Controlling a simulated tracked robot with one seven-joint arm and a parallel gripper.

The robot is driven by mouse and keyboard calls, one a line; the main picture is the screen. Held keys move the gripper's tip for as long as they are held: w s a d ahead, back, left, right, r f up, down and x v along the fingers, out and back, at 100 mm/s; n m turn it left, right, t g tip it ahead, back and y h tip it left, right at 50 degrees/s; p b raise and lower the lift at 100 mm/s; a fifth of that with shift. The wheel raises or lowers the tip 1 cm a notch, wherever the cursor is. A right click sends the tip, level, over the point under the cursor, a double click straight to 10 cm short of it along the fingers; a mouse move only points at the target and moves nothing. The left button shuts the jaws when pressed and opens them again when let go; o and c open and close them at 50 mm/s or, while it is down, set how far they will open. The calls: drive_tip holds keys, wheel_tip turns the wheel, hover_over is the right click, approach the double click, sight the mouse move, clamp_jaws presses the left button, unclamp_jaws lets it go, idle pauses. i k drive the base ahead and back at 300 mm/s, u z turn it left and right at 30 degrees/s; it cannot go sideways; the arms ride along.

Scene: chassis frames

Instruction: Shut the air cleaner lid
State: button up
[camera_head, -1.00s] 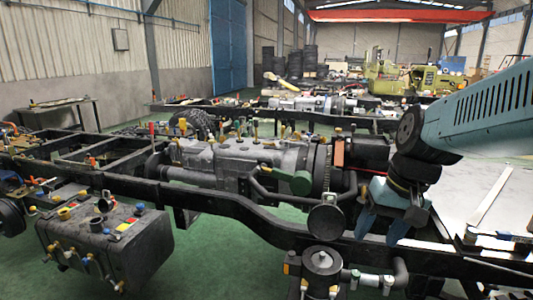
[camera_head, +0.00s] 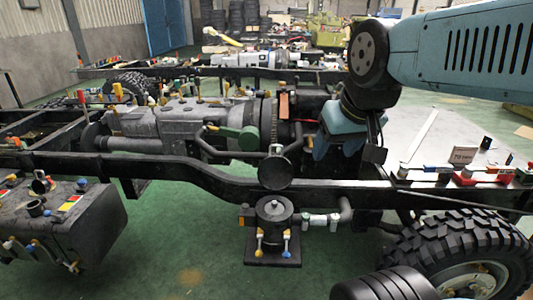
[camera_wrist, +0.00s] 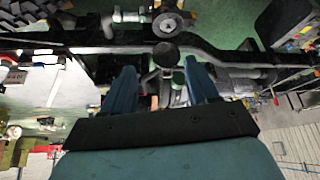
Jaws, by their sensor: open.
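The air cleaner (camera_head: 273,212) is a dark upright canister on the near side of the black chassis rail. Its lid (camera_head: 276,172) looks like the round dark disc raised on edge above the canister, so it stands open. In the wrist view the lid (camera_wrist: 165,54) appears ahead of the fingers, with the canister (camera_wrist: 168,24) above it in the picture. My gripper (camera_head: 335,145) is over the chassis, up and to the right of the lid in the head view. Its blue fingers (camera_wrist: 161,85) are spread apart with nothing held. The lid and fingers appear apart.
The chassis rail (camera_head: 210,182) runs across the view. A grey engine block (camera_head: 160,122) lies behind it. A large tyre (camera_head: 462,250) stands at lower right and a tank (camera_head: 65,220) at lower left.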

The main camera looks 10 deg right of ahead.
sight(275, 172)
drive_tip(key=k, duration=0.55)
drive_tip(key=z, duration=0.4)
drive_tip(key=i, duration=1.75)
drive_tip(key=u, duration=0.25)
